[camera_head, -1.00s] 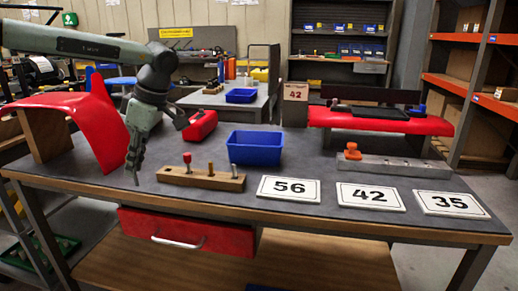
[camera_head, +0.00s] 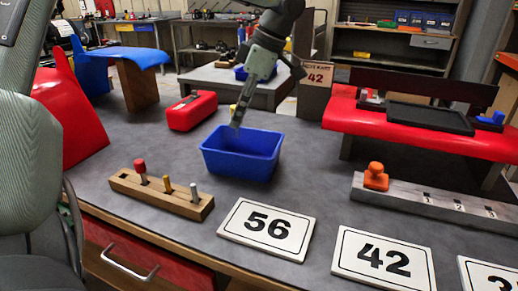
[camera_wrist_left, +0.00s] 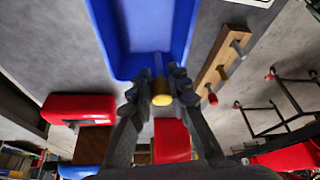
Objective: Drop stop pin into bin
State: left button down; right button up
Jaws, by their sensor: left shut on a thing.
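My left gripper (camera_head: 237,120) points down over the open blue bin (camera_head: 228,165). In the left wrist view the gripper (camera_wrist_left: 160,88) is shut on a stop pin with a yellow head (camera_wrist_left: 162,99). The pin's shaft points over the bin (camera_wrist_left: 110,35), whose visible floor looks empty. In the head view only a bit of yellow (camera_head: 233,108) shows beside the fingers. My right gripper is not in view.
A red case (camera_head: 192,111) stands behind and left of the bin. Number plates 56 (camera_head: 268,229) and 42 (camera_head: 383,262) lie at the front. A grey rail with an orange knob (camera_head: 376,176) and a red stand (camera_head: 430,135) are at right.

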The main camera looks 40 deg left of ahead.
pick_arm(q)
jog(key=shift+f, duration=0.4)
notch_tip(320, 180, down, 5)
jog(key=shift+s+r, duration=0.1)
jog(key=shift+s, duration=0.05)
jog(key=c, duration=1.4)
grip_release()
jog(key=shift+o, duration=0.2)
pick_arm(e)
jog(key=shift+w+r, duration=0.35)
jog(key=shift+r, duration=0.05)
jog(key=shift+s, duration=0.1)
pick_arm(q)
jog(key=v, duration=1.2)
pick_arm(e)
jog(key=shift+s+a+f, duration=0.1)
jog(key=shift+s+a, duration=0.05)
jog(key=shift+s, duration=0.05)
